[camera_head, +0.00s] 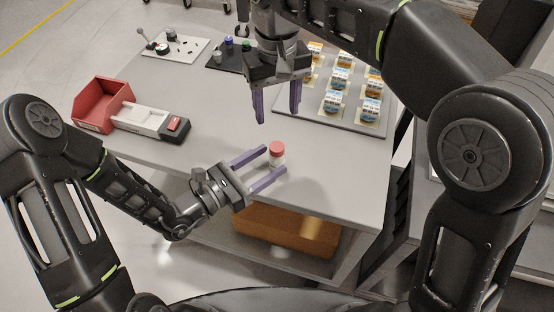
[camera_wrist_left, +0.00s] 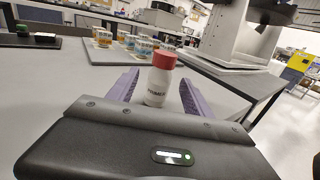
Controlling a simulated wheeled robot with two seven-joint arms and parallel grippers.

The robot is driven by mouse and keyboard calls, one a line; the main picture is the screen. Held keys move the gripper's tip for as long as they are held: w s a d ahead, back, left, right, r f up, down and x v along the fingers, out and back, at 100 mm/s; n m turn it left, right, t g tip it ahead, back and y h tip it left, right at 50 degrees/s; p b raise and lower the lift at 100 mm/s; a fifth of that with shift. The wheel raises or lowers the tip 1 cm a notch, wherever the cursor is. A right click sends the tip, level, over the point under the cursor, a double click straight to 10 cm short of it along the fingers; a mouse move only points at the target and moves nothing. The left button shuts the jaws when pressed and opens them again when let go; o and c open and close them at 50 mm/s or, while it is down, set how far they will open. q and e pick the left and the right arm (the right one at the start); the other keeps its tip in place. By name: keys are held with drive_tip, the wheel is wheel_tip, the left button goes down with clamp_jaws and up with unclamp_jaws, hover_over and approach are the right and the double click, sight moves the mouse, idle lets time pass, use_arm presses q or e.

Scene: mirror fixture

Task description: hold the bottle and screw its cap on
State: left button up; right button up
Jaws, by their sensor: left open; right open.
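A small white bottle (camera_head: 277,161) with a red cap (camera_head: 277,148) on its top stands upright on the grey table. In the left wrist view the white bottle (camera_wrist_left: 157,86) bears dark lettering, and the red cap (camera_wrist_left: 164,59) sits on it. My left gripper (camera_head: 275,162) is open, with its purple fingers low on either side of the bottle. My right gripper (camera_head: 278,114) is open and empty, pointing down above the table, behind the bottle. How tightly the cap sits cannot be seen.
A tray (camera_head: 314,118) with several small labelled boxes lies at the back right. A red bin (camera_head: 100,104) and a white and dark grey holder (camera_head: 143,121) stand at the left. Two plates with small parts lie at the back. The table is clear around the bottle.

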sight(271, 160)
use_arm(q)
drive_tip(key=v, duration=0.4)
drive_tip(key=shift+s+a, duration=0.15)
drive_tip(key=shift+s, duration=0.05)
idle(0.4)
